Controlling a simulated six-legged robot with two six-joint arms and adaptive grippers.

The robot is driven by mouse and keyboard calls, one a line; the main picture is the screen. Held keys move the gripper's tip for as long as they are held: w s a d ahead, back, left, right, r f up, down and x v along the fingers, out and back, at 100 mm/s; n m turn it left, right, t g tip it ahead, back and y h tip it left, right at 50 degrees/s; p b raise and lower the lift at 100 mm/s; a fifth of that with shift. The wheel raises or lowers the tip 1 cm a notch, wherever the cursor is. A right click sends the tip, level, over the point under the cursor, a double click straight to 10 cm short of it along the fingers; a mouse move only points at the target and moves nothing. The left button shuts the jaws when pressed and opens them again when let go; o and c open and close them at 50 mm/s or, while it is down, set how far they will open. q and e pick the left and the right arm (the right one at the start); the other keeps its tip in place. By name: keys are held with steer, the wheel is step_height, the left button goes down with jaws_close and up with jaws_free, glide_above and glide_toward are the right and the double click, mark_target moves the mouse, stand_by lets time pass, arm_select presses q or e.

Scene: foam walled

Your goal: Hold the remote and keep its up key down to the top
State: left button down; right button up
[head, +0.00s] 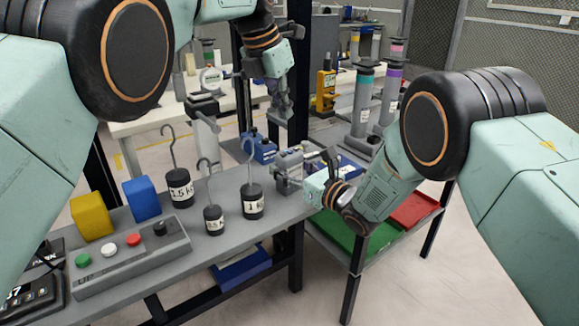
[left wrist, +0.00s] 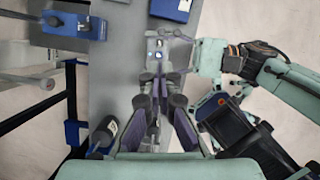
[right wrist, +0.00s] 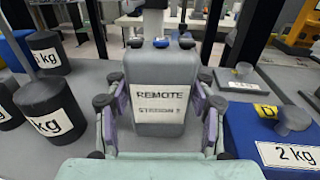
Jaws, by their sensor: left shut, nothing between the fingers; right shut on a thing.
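The remote is a grey box (head: 287,174) standing at the right end of the grey table in the head view. In the right wrist view its front (right wrist: 160,105) bears a "REMOTE" label, and a blue key (right wrist: 161,43) shows on top. My right gripper (head: 303,178) is shut on the remote, with one finger on each side. My left gripper (head: 284,113) is shut and empty, pointing down, apart from and above the remote. In the left wrist view, light keys show on top of the remote (left wrist: 157,62) beyond my left fingertips. Whether any key is down cannot be told.
Several hooked black weights (head: 253,199) stand left of the remote. A grey button box (head: 130,258), a yellow block (head: 91,216) and a blue block (head: 142,198) lie farther left. A green tray (head: 335,232) and a red tray (head: 413,211) sit lower, at the right.

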arm_select(q)
steer(key=m+t+h, duration=0.1)
steer(key=m, duration=0.8)
steer(key=w+d+r+m+t+h, duration=0.1)
steer(key=m, duration=0.8)
steer(key=w+d+m+t+h, duration=0.1)
steer(key=m+t, duration=0.1)
steer(key=m, duration=0.7)
steer(key=shift+w+d+r, duration=0.15)
steer(key=shift+r, duration=0.2)
steer(key=shift+f, duration=0.1)
